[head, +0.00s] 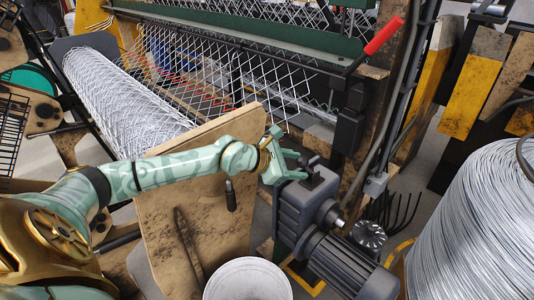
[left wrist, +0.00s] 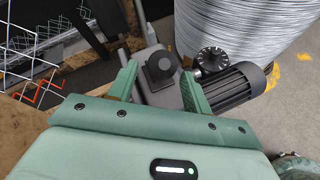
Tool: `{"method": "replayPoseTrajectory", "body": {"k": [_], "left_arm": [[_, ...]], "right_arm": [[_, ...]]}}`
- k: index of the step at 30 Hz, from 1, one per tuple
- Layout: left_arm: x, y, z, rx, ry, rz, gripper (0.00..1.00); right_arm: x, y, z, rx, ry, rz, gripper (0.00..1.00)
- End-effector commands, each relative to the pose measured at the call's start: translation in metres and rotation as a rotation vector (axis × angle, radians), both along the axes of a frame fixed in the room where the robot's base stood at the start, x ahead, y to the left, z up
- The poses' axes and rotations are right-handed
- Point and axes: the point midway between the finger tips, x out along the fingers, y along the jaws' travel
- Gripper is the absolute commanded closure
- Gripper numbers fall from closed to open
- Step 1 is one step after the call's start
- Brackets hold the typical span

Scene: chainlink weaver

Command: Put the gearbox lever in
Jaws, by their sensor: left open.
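The dark grey gearbox (head: 300,207) stands right of the wooden board, its ribbed motor (head: 345,265) extending toward the front right. On its top is a black block-like part with a round face (left wrist: 160,68); I cannot tell whether this is the lever or its socket. My left gripper (head: 296,167) is at the gearbox top, open. In the left wrist view the green fingers (left wrist: 159,75) lie either side of the black part, with gaps visible; contact is unclear. A red-handled lever (head: 384,35) sticks up from the machine frame at the upper right. My right gripper is out of view.
A wooden board (head: 180,225) bears a short black-handled tool (head: 230,195) and a long dark tool (head: 187,240). A white bucket (head: 248,280) stands at the front. A large wire coil (head: 470,230) is at right. The machine with wire mesh (head: 215,75) fills the back.

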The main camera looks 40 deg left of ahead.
Motion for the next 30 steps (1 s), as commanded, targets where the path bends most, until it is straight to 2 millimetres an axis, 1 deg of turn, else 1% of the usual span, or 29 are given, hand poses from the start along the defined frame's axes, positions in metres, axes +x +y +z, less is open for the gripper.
{"method": "replayPoseTrajectory", "body": {"k": [1, 3, 6, 9, 12, 15, 18, 30], "left_arm": [[-0.013, 0.006, 0.014, 0.005, -0.001, -0.001, 0.51], [-0.031, 0.013, 0.025, 0.006, -0.001, 0.0, 0.51], [-0.054, 0.022, 0.037, 0.006, 0.0, -0.002, 0.51], [-0.072, 0.03, 0.046, 0.004, 0.001, -0.002, 0.51], [-0.086, 0.035, 0.053, 0.003, 0.002, -0.002, 0.51], [-0.095, 0.04, 0.057, 0.002, 0.001, -0.001, 0.51], [-0.101, 0.042, 0.059, 0.001, 0.0, -0.002, 0.51], [-0.103, 0.043, 0.058, 0.0, 0.001, -0.001, 0.51]], "right_arm": [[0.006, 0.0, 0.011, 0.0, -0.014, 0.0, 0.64], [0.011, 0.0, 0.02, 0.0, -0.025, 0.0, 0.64], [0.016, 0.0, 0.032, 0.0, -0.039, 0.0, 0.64], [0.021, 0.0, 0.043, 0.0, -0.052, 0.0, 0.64], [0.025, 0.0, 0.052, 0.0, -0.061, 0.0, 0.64], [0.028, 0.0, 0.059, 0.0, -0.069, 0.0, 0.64], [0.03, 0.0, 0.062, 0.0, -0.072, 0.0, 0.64], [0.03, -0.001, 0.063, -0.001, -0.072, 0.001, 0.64]]}}
